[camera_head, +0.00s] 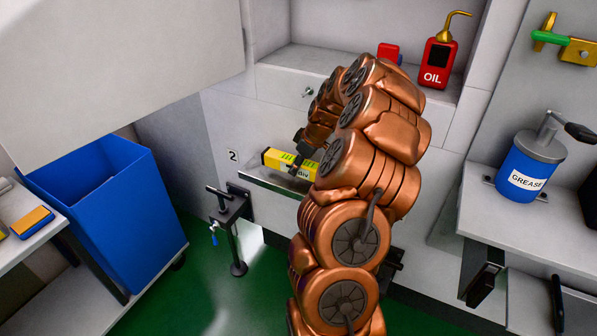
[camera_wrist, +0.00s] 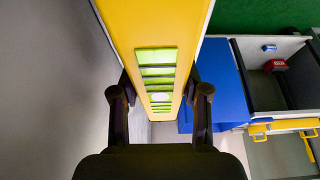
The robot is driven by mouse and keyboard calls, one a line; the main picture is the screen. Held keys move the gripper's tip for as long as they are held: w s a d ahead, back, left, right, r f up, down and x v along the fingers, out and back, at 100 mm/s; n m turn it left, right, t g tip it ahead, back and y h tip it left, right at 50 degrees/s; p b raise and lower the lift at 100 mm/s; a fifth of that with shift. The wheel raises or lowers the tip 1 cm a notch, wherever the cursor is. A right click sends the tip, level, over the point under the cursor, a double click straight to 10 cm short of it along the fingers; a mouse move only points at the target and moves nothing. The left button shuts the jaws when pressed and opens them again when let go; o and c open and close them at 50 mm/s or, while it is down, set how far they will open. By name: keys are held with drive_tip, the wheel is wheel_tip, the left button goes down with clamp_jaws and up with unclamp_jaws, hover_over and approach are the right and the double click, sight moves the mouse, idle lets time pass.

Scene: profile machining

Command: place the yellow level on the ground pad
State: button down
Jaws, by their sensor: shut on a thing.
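The yellow level (camera_head: 272,157) is a long yellow bar with green-yellow vials, held roughly level beside the copper arm in the head view. It also shows large in the wrist view (camera_wrist: 120,22), running away from the camera between the two dark fingers. My gripper (camera_wrist: 160,88) is shut on it, one finger on each side. In the head view my gripper (camera_head: 303,158) is partly hidden by my arm. A narrow grey ledge (camera_head: 262,181) lies just below the level; I cannot tell whether they touch. I cannot pick out the ground pad for certain.
A black clamp stand (camera_head: 231,205) is left of the ledge, near a "2" label. A blue bin (camera_head: 130,225) stands further left. A red oil can (camera_head: 437,62) is on the back shelf, and a blue grease pot (camera_head: 531,165) is on the right bench. Green floor shows between.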

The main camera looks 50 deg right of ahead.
sight(299, 172)
drive_tip(key=shift+f, duration=1.4)
drive_tip(key=shift+f, duration=0.15)
drive_tip(key=c, duration=0.6)
unclamp_jaws()
